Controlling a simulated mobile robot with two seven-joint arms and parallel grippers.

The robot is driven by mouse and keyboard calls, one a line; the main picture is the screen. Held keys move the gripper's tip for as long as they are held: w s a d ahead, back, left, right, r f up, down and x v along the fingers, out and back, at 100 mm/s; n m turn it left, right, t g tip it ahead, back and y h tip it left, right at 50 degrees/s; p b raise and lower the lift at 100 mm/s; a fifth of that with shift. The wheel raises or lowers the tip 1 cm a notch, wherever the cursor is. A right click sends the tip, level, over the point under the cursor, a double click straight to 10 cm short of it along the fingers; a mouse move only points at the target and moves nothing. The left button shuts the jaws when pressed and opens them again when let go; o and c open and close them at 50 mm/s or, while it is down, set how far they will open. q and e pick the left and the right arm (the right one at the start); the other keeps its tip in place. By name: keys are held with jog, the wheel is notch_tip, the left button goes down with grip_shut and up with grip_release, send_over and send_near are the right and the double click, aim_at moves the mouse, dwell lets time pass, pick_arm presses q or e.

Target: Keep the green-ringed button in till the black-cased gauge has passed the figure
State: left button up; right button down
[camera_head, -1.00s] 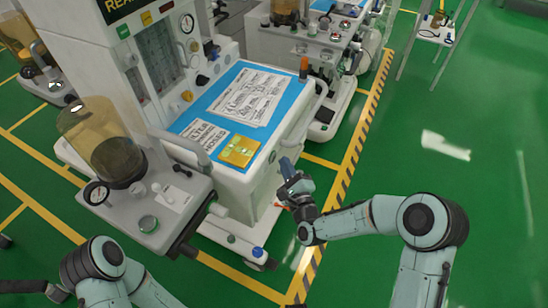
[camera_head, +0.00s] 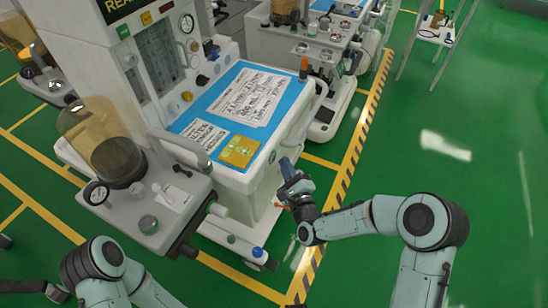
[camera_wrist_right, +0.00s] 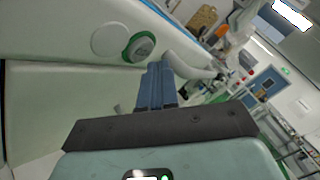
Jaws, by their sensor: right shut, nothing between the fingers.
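The green-ringed button (camera_wrist_right: 139,47) is on the pale side of the cart in the right wrist view, a grey face inside a green ring. My right gripper (camera_wrist_right: 155,68) is shut and empty, its blue fingertips just below and right of the button; contact cannot be told. In the head view my right gripper (camera_head: 287,164) is at the cart's front right corner. My left gripper is out of view.
The cart top has a blue mat (camera_head: 204,101) with printed sheets and a yellow pad (camera_head: 239,151). A white rail (camera_head: 298,125) curves along its right side. A second cart (camera_head: 300,45) stands behind.

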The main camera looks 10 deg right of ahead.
dwell(0.7)
jog(key=shift+w+a+b, duration=0.25)
jog(key=shift+a+b, duration=0.05)
jog(key=shift+a, duration=0.1)
jog(key=shift+w+a, duration=0.25)
jog(key=shift+a, duration=0.1)
dwell(0.6)
dwell(2.9)
jog(key=shift+s+d+b, duration=0.35)
jog(key=shift+s+d, duration=0.15)
jog(key=shift+d, duration=0.2)
jog(key=s+d, duration=0.2)
jog(key=d, duration=0.2)
jog(key=shift+s+d, duration=0.1)
jog(key=shift+s, duration=0.3)
dwell(0.3)
